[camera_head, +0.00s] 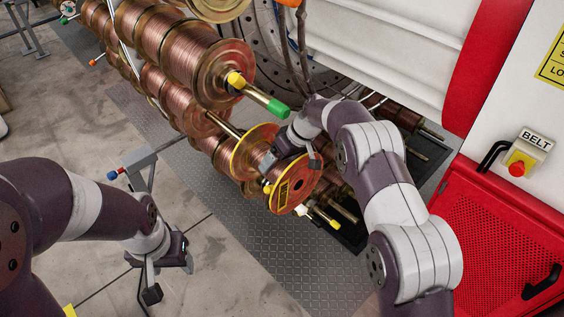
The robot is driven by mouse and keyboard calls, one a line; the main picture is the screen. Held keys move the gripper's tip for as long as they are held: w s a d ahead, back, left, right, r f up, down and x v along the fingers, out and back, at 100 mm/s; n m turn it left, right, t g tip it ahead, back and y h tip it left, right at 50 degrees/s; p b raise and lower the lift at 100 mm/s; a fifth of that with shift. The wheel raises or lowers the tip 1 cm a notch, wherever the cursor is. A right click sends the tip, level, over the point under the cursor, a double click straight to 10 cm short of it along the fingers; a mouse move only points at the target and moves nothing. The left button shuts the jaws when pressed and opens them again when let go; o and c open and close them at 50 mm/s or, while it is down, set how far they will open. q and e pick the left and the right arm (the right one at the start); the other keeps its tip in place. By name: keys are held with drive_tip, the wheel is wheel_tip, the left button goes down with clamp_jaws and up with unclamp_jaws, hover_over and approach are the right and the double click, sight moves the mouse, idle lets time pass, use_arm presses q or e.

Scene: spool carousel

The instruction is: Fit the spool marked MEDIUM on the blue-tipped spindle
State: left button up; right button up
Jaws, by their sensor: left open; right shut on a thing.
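A copper-wound spool with yellow flanges (251,152) is held by my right gripper (292,158), which is shut on it at the upper right side. Its front flange carries a yellow label (283,194); the lettering is too small to read. A bare rod (224,124) runs up to its back flange; I cannot tell whether it enters the spool. A blue-tipped bar (114,174) sticks out left from a grey bracket. My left gripper (168,278) is open and empty, low over the floor at left.
A large copper spool (195,65) sits on a green-tipped spindle (277,107) just above the held spool. A red mesh guard (500,230) stands right. The plate floor (250,270) in front is clear.

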sight(263, 143)
drive_tip(key=shift+w+a+r, duration=0.15)
drive_tip(key=shift+w+a, duration=0.2)
drive_tip(key=shift+w, duration=0.15)
drive_tip(key=shift+w+a+r, duration=0.15)
drive_tip(key=shift+w+a, duration=0.2)
drive_tip(key=shift+w, duration=0.15)
drive_tip(key=shift+w+a+r+p, duration=0.1)
drive_tip(key=shift+r+p, duration=0.1)
drive_tip(key=shift+p, duration=0.2)
drive_tip(key=shift+w+a+p, duration=0.6)
drive_tip(key=shift+w+p, duration=0.15)
drive_tip(key=shift+p, duration=0.7)
drive_tip(key=shift+w+a+p, duration=0.15)
drive_tip(key=shift+w+p, duration=0.15)
drive_tip(key=shift+p, duration=0.5)
drive_tip(key=shift+w+a+p, duration=0.3)
drive_tip(key=shift+w+p, duration=0.15)
drive_tip(key=shift+p, duration=1)
drive_tip(key=shift+w+a+f+p, duration=0.1)
drive_tip(key=shift+w+a+p, duration=0.1)
drive_tip(key=shift+p, duration=0.9)
drive_tip(key=shift+a, duration=0.1)
